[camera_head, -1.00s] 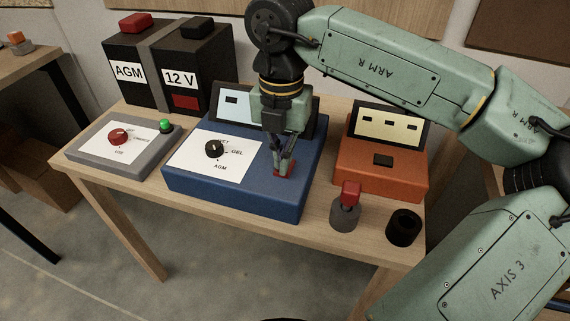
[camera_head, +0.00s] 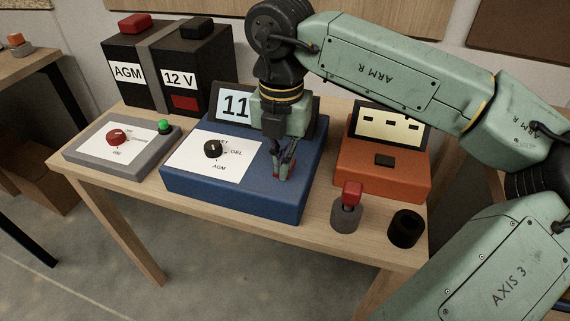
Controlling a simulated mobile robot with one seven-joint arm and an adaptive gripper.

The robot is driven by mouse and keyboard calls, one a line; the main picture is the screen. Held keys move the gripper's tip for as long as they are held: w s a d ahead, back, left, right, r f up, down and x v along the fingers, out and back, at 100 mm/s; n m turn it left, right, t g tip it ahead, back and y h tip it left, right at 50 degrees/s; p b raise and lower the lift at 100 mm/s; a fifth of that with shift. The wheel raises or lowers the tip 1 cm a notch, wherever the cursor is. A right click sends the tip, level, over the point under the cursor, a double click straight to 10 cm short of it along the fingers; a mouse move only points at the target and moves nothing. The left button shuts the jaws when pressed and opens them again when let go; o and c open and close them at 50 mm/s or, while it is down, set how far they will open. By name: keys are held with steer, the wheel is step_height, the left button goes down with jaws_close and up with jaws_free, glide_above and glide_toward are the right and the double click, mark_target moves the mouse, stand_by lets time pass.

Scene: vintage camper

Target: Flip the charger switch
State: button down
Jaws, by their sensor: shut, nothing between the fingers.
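The blue charger (camera_head: 240,192) sits in the middle of the wooden bench. Its white panel carries a black dial (camera_head: 213,149) with the labels GEL and AGM. Its tilted display (camera_head: 234,106) shows "11", with the rest hidden behind my wrist. A red switch (camera_head: 275,176) is on the right part of the charger's top, mostly covered by my fingers. My gripper (camera_head: 284,174) is shut with nothing in it, pointing down, its fingertips at the switch. I cannot tell which way the switch leans.
A grey box (camera_head: 90,155) with a red knob and green lamp stands at the left, before a black battery (camera_head: 190,65) marked AGM and 12 V. An orange meter (camera_head: 370,178), a red-handled switch (camera_head: 348,208) and a black cup (camera_head: 405,228) stand at the right.

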steer(key=shift+r, duration=0.1)
steer(key=shift+r+p, duration=2.05)
steer(key=shift+r, duration=1.3)
